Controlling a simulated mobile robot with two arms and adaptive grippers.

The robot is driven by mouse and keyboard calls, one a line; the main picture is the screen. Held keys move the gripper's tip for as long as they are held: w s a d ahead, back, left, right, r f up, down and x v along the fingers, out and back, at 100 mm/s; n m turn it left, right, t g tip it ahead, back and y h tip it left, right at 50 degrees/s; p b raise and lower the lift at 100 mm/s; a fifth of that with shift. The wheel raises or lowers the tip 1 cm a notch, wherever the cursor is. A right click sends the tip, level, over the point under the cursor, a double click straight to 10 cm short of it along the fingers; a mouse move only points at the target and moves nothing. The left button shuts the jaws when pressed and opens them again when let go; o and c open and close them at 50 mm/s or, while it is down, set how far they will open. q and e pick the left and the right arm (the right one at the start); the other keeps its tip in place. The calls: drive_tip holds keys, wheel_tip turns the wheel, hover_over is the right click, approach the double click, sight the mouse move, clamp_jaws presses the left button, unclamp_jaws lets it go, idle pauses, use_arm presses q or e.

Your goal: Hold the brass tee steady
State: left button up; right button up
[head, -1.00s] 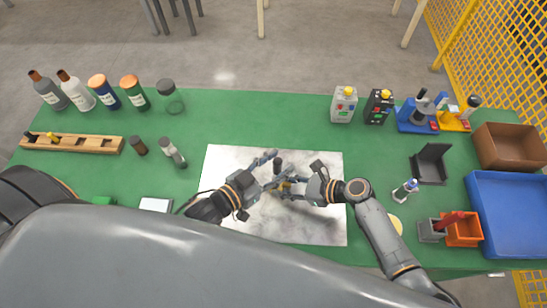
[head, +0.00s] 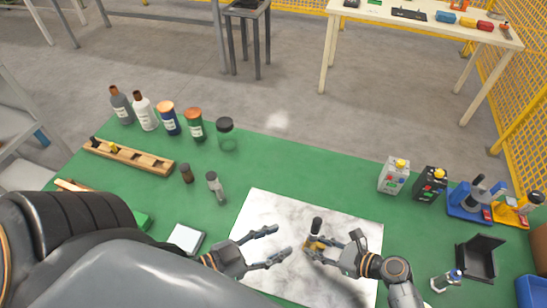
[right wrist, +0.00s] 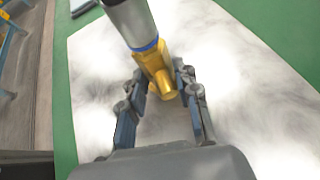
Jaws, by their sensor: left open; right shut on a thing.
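The brass tee (head: 314,243) is over the white marbled sheet. My right gripper (head: 316,247) is shut on it. In the right wrist view the brass tee (right wrist: 158,72) sits between the two fingers, its short branch pointing toward the camera. A grey cylinder with a blue band (right wrist: 130,20) is joined to the tee's end; its dark top (head: 317,224) stands up in the head view. My left gripper (head: 283,243) is open and empty, to the left of the tee and apart from it. Whether the tee touches the sheet I cannot tell.
The white sheet (head: 265,215) lies on the green table (head: 300,165). Several bottles (head: 168,118) and a wooden rack (head: 130,157) stand at the back left. The green area behind the sheet is clear.

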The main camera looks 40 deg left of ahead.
drive_tip(key=o, duration=0.9)
